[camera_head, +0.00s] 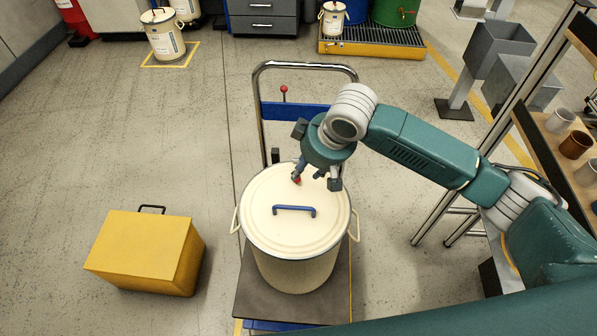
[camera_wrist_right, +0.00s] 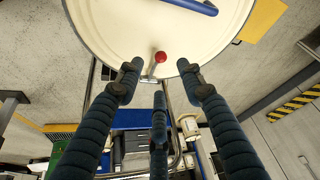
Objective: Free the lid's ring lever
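A cream drum (camera_head: 292,268) stands upright on a cart, its round lid (camera_head: 270,228) on top with a blue handle (camera_head: 294,209) across it. The ring lever with a red ball knob (camera_head: 297,181) is at the lid's far edge. It also shows in the right wrist view (camera_wrist_right: 160,57). My right gripper (camera_head: 317,181) hangs over that far edge. In the right wrist view its dark ribbed fingers (camera_wrist_right: 160,80) are spread apart, with the knob just beyond and between the two upper tips; I see no clear contact. My left gripper is not in view.
The cart's chrome push frame (camera_head: 262,110) with a blue crossbar (camera_head: 300,112) and a red-knobbed lever (camera_head: 284,89) rises behind the drum. A yellow box (camera_head: 140,250) stands on the floor at left. A shelf rack (camera_head: 545,140) is at right. The floor at left is mostly clear.

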